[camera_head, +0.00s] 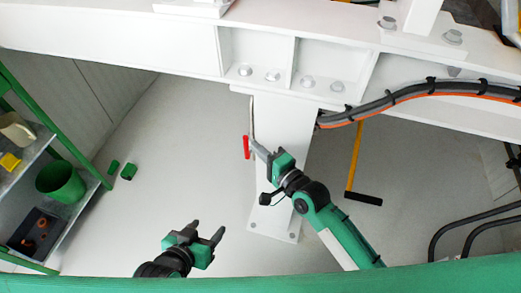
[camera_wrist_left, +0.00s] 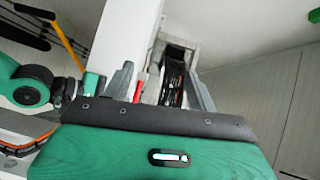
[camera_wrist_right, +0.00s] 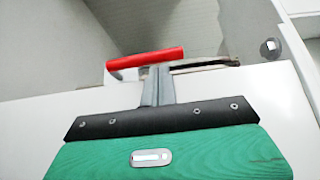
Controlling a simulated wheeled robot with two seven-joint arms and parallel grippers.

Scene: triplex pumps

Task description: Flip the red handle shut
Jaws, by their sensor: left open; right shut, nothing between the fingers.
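The red handle (camera_head: 246,147) is at the left edge of the white column, with a thin metal rod running up from it in the head view. My right gripper (camera_head: 256,148) is shut and empty, its tips right beside the handle. In the right wrist view the red handle (camera_wrist_right: 145,58) lies across the picture, just beyond the closed fingertips (camera_wrist_right: 158,70); I cannot tell whether they touch. My left gripper (camera_head: 208,229) is open and empty, lower left of the handle. The handle (camera_wrist_left: 141,84) also shows in the left wrist view, beyond the left fingers.
The white column (camera_head: 277,190) stands under a white beam (camera_head: 120,40). A black and orange cable bundle (camera_head: 430,90) runs at right. A yellow-handled tool (camera_head: 355,155) is right of the column. A shelf with a green bin (camera_head: 61,182) stands at left. Floor between shelf and column is mostly clear.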

